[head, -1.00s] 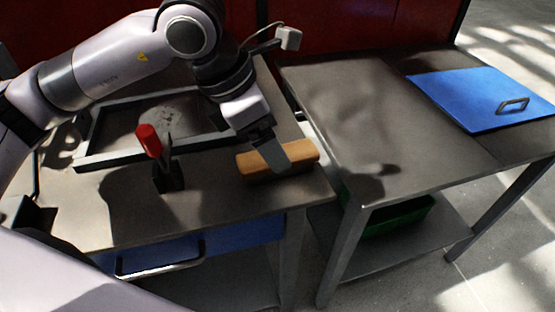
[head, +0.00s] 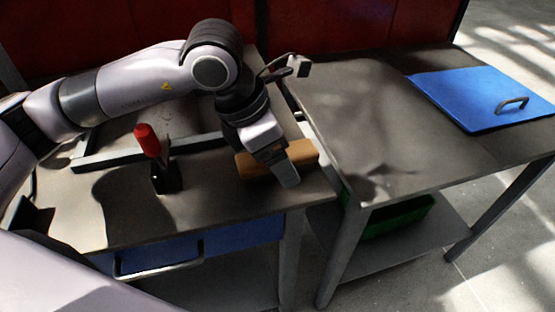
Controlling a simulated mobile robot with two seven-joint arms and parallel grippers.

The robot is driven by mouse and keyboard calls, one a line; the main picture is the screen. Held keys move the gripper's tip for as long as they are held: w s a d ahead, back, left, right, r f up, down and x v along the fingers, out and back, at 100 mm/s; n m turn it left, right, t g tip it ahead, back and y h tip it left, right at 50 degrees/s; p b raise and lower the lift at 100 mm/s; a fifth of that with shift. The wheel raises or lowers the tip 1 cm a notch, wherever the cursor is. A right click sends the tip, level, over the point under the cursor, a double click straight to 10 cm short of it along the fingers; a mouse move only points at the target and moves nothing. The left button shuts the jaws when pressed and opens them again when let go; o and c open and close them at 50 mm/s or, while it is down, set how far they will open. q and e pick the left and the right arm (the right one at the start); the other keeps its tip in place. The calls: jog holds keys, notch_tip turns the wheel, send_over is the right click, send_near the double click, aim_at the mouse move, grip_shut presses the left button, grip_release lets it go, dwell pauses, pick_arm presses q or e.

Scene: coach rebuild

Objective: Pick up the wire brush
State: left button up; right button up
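The wire brush appears as a tan wooden block (head: 304,153) lying near the right front corner of the left workbench. Its bristles are not visible. My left gripper (head: 287,176) points down at the block and covers its middle and front side. Its fingers overlap in this view, so I cannot tell how far apart they are or whether they touch the block. My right gripper is not in view.
A red-handled tool (head: 148,140) stands on the left workbench (head: 225,203), left of the block, before a dark-framed tray (head: 95,155). A gap separates the right table (head: 390,120), mostly clear, with a blue panel (head: 480,95) at its back. A green bin (head: 400,217) sits below.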

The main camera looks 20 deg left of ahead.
pick_arm(q)
jog(key=shift+f+b, duration=0.15)
jog(key=shift+b, duration=0.15)
dwell(0.4)
jog(key=c, duration=1.1)
